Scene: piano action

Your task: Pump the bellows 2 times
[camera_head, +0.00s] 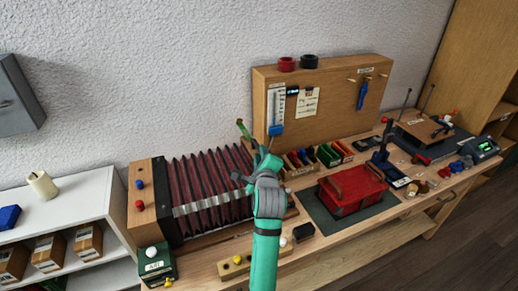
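The bellows (205,185) lies on the left part of the wooden bench, with dark red pleats spread apart, a metal strip along its front and a wooden end board (147,205) at its left. Its right end is partly hidden behind my gripper and arm. My gripper (252,150) is at the right end of the bellows, with its fingers pointing up and away. I cannot tell if it touches the bellows or holds any part of it.
A wooden back panel (335,110) with hanging tools stands behind. A red box (352,195) sits on a dark mat at the right. Small coloured bins (328,154) are behind it. A dark green box (158,263) and a wooden block (236,267) are in front. A white shelf (90,190) stands left.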

